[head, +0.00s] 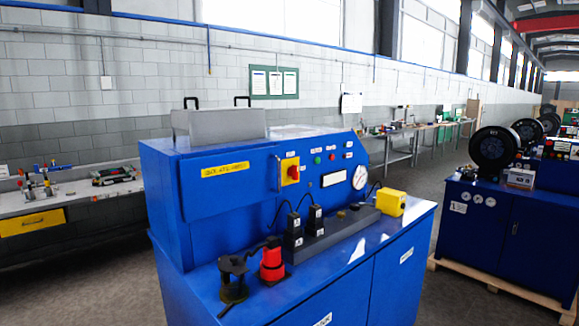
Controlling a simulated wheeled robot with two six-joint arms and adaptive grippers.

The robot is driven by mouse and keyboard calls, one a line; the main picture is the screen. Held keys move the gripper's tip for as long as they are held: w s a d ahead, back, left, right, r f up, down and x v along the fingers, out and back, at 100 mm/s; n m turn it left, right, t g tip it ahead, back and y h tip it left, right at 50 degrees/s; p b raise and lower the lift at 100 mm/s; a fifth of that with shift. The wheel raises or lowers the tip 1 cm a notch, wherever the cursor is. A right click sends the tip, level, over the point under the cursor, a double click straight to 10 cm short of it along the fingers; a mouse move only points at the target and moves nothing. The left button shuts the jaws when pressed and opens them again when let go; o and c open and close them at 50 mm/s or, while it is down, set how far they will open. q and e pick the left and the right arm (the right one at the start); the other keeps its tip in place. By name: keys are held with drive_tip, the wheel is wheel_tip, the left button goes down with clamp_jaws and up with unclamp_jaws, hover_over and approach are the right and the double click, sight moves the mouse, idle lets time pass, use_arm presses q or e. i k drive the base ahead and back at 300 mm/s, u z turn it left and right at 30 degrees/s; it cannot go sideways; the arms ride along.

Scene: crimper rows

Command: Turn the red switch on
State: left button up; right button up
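A blue machine cabinet (230,205) stands in the middle of the head view. A red rotary switch (294,173) on a yellow plate is on its upright front panel. The knob is too small for me to tell its position. A round white gauge (360,177) is farther right. Neither of my grippers is in view, and nothing covers the switch.
On the cabinet's ledge stand a black fixture (233,279), a red cylindrical part (272,263), black plugs with cables (294,232) and a yellow box (391,202). A workbench (75,198) is at left. Another blue machine (508,228) is at right, with open floor between.

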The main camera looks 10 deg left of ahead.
sight(292, 171)
drive_tip(key=z, duration=0.25)
drive_tip(key=i, duration=0.55)
drive_tip(key=z, duration=0.45)
